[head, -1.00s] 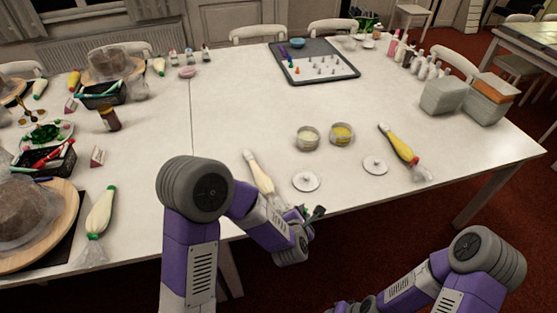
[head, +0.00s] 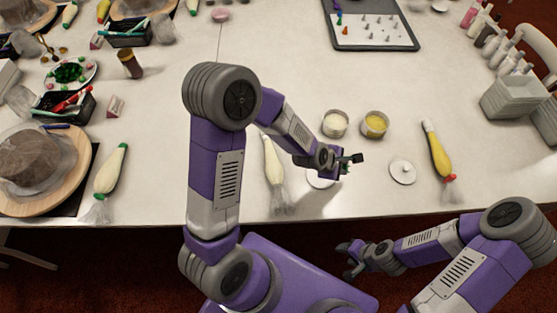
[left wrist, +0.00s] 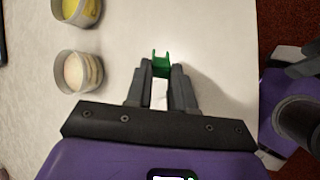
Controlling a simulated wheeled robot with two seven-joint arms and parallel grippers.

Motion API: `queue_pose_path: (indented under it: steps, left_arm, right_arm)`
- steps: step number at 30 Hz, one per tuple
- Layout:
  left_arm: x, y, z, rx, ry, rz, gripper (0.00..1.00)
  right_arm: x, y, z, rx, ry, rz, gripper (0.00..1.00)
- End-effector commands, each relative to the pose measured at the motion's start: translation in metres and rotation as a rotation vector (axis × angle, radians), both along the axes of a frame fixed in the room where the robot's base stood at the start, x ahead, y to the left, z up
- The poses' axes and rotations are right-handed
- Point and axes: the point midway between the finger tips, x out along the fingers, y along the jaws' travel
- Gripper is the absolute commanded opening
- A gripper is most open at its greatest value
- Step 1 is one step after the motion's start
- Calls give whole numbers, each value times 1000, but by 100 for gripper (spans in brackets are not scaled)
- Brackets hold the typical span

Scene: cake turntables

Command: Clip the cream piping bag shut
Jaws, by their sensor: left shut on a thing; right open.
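A cream piping bag (head: 270,160) lies on the table, its clear crumpled end (head: 282,205) toward the front edge. My left gripper (head: 350,161) is right of this bag, above a white lid (head: 318,181) it partly hides. It is shut on a small green clip (left wrist: 161,64), which sticks out past the fingertips in the left wrist view; the clip shows only as a bit of green in the head view (head: 346,170). My right gripper (head: 350,258) is open and empty, in front of the table edge. The bag is not seen in the left wrist view.
Two tubs, one pale (head: 335,124) and one yellow (head: 375,124), stand behind the left gripper. A white knobbed lid (head: 402,172) and a yellow piping bag (head: 437,152) with red near its end lie to the right. Another cream bag (head: 111,172) lies at left.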

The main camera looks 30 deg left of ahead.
Motion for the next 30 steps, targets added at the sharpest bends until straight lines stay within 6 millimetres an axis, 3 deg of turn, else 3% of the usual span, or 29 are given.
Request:
queue_pose_path:
  steps: [1,5,9,13,18,30]
  left_arm:
    - [-7,4,11,29,40,-86,3]
    - [-38,22,19,139,156,-362,3]
    - [-79,65,30,310,252,-680,3]
    - [-106,110,39,445,287,-881,3]
    - [-122,144,45,534,296,-1002,3]
    - [-126,151,30,556,297,-1031,3]
  right_arm:
    - [0,0,16,0,0,0,53]
    - [0,0,42,0,-1,0,53]
    - [0,0,72,0,-1,0,53]
    - [0,0,89,0,-1,0,53]
    - [0,0,97,0,-1,0,53]
    - [0,0,86,0,-1,0,53]
